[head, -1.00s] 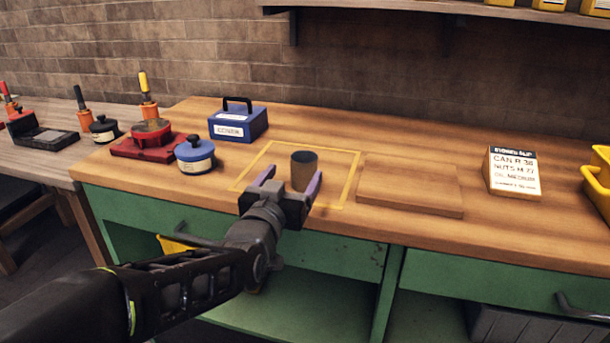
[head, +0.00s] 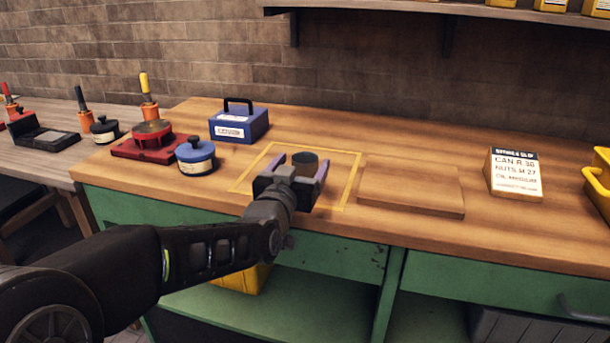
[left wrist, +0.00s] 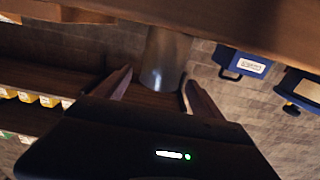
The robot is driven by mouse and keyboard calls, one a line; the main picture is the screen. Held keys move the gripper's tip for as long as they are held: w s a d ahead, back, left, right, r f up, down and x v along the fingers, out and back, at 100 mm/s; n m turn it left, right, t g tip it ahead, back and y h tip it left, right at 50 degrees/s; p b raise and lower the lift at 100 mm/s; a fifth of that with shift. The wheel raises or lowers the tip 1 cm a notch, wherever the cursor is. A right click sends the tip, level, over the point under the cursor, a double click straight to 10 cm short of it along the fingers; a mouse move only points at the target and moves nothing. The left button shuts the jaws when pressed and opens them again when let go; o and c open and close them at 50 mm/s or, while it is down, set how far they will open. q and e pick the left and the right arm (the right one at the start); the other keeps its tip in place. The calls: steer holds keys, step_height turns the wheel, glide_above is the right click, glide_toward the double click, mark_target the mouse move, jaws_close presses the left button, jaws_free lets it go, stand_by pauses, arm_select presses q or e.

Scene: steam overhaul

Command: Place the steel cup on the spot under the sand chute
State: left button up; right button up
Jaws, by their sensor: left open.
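The steel cup (head: 305,161) is a dark grey cylinder standing upright inside a yellow outlined square (head: 353,180) on the wooden bench top. My left gripper (head: 300,169) is open, low over the bench, with its purple fingers on either side of the cup. The gripper body hides the cup's lower part in the head view. In the left wrist view, the cup (left wrist: 165,60) shows between and beyond the open fingers (left wrist: 155,84). I cannot tell whether either finger touches it. I see no sand chute in these frames. My right gripper is not in view.
A blue round tin (head: 196,158), a blue box with a handle (head: 239,122) and a red stand (head: 148,147) are to the left. A flat wooden board (head: 410,187) lies right of the square. Farther right are a stores slip (head: 514,174) and yellow bins (head: 600,180).

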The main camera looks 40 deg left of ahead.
arm_select(q)
steer(key=x, duration=0.2)
steer(key=shift+w+a, duration=0.15)
steer(key=shift+w, duration=0.2)
steer(key=c, duration=1.6)
step_height(320, 180, up, 10)
steer(key=shift+r+p, duration=0.1)
steer(key=shift+p, duration=1)
steer(key=shift+c, duration=0.2)
